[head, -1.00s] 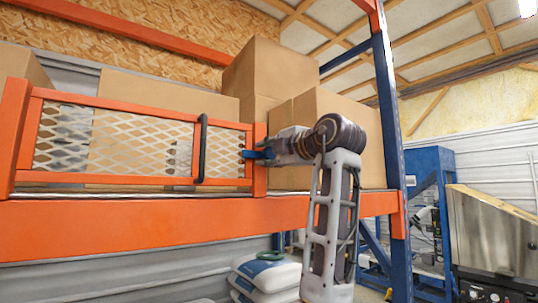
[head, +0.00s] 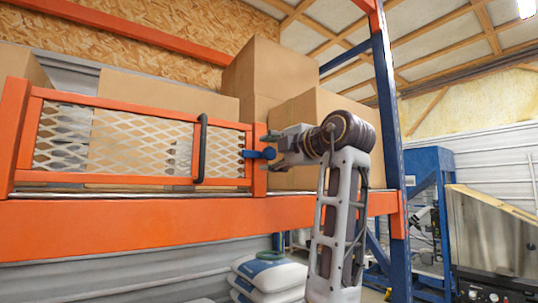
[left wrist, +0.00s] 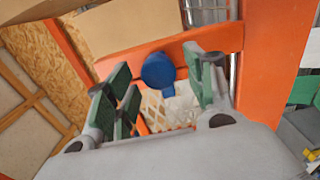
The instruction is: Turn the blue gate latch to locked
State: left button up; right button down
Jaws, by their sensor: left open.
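The blue gate latch (head: 262,153) is on the orange post at the right end of the mesh gate (head: 120,140). In the head view its arm lies roughly level across the post and the gate's edge, with its round knob toward my gripper. My left gripper (head: 275,150) is open just right of the latch. In the left wrist view, the blue knob (left wrist: 158,72) shows between the green-padded fingers (left wrist: 160,88), and no finger is visibly closed on it. The gate looks shut against the post. My right gripper is not in view.
Cardboard boxes (head: 265,75) stand on the shelf behind the gate and my arm. A black handle (head: 201,148) is on the gate. The orange beam (head: 150,228) runs below, with white sacks (head: 268,278) beneath. A blue upright (head: 392,130) stands right of my arm.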

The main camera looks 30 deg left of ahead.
pick_arm(q)
jog(key=v, duration=1)
jog(key=shift+d+f+m, duration=0.1)
jog(key=shift+m, duration=0.2)
dwell(0.4)
